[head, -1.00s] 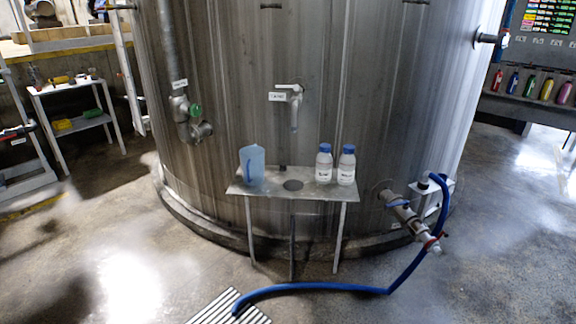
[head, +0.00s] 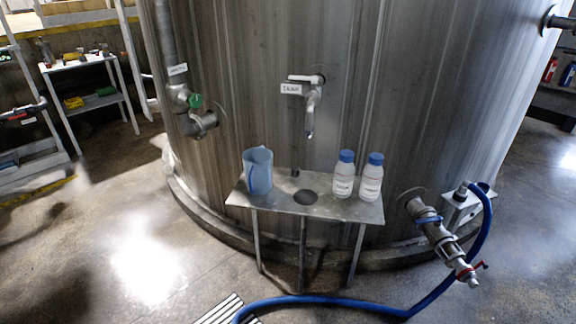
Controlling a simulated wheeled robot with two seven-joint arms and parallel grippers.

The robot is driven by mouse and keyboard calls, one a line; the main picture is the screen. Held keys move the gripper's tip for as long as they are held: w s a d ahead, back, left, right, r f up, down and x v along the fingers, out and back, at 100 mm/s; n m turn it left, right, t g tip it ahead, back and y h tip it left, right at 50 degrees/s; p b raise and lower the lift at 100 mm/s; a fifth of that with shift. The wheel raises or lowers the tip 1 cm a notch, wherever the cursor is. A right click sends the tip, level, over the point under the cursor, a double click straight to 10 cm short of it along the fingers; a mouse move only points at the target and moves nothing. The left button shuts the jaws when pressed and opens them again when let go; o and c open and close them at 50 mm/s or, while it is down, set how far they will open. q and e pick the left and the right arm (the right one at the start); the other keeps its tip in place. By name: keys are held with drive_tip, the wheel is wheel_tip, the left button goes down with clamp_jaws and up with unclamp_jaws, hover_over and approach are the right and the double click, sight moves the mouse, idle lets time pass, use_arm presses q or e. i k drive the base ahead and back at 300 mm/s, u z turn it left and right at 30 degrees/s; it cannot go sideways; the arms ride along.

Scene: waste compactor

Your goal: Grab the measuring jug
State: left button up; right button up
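The measuring jug (head: 258,172) is a translucent blue jug standing upright at the left end of a small metal stand (head: 325,210) in front of the large steel tank. It is left of the round hole in the stand's top. Nothing is holding it. Neither of my grippers shows in the head view.
Two white bottles with blue caps (head: 344,174) (head: 371,178) stand at the stand's right end. A tap (head: 311,105) juts from the tank (head: 260,60) above. A valve (head: 436,238) and blue hose (head: 470,255) lie to the right. Open floor (head: 130,250) is at the front left.

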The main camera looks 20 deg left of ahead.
sight(257, 161)
drive_tip(key=u, duration=0.4)
drive_tip(key=i, duration=0.85)
drive_tip(key=u, duration=0.75)
